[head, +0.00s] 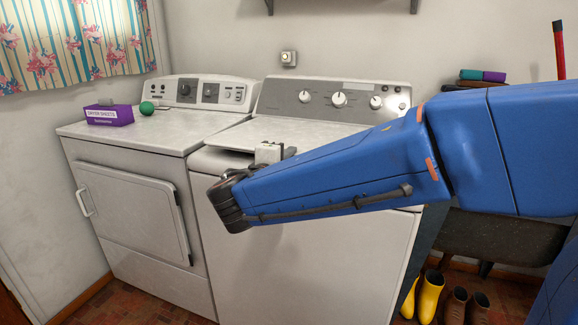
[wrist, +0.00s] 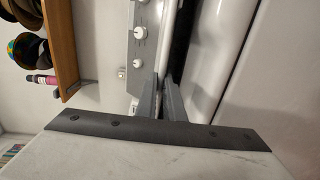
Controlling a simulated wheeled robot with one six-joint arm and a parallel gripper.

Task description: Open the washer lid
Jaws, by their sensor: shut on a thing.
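The washer (head: 310,260) stands in the middle of the head view, with its white lid (head: 300,131) on top below the control panel. My gripper (head: 286,153) is at the lid's front edge, partly hidden behind my blue arm. In the wrist view my gripper (wrist: 167,80) has its two grey fingers close together on the thin white edge of the lid (wrist: 169,35). A dark gap shows under the lid edge, beside the white washer body (wrist: 212,50). The lid looks nearly flat, at most slightly raised.
A dryer (head: 145,215) stands left of the washer, with a purple dryer-sheets box (head: 109,116) and a green ball (head: 146,108) on top. A wooden shelf (wrist: 62,45) is on the wall. Yellow boots (head: 430,295) and brown boots stand on the floor at right.

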